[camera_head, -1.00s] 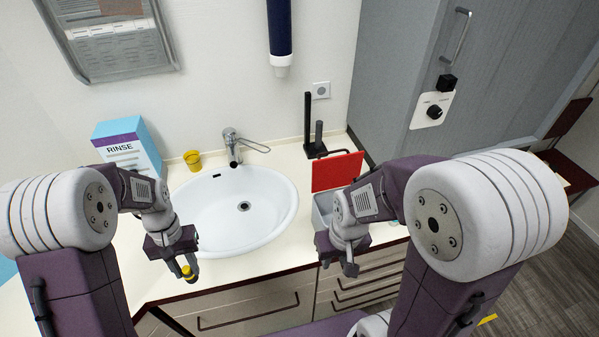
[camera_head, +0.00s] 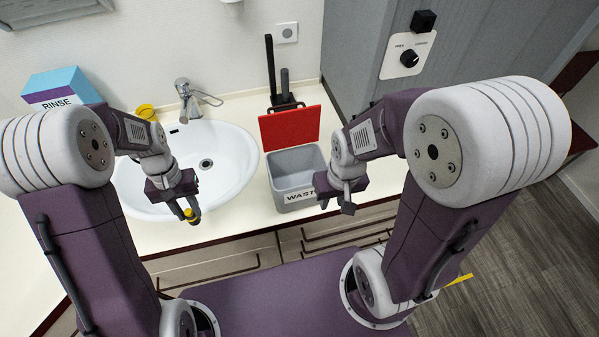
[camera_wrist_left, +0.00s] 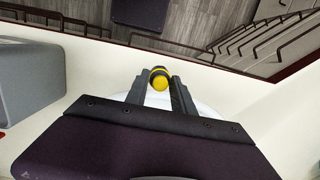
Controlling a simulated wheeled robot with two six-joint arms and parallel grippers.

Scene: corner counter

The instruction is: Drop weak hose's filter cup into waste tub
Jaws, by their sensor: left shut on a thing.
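My left gripper (camera_head: 187,214) is shut on a small yellow filter cup (camera_head: 191,217), above the counter's front edge before the basin. In the left wrist view the yellow cup (camera_wrist_left: 160,81), with a dark band, sits between the fingertips. The grey waste tub (camera_head: 292,163), its label partly cut off by my right arm, stands on the counter to the right of the held cup, with a red lid (camera_head: 290,128) raised behind it. The tub's grey side also shows in the left wrist view (camera_wrist_left: 30,75). My right gripper (camera_head: 343,206) is right of the tub; its jaws are unclear.
The white basin (camera_head: 235,165) and its tap (camera_head: 184,98) lie behind my left gripper. A yellow cup (camera_head: 146,112) and a blue RINSE box (camera_head: 62,88) stand at the back left. A black stand (camera_head: 284,102) is behind the lid. A grey cabinet (camera_head: 360,60) stands at right.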

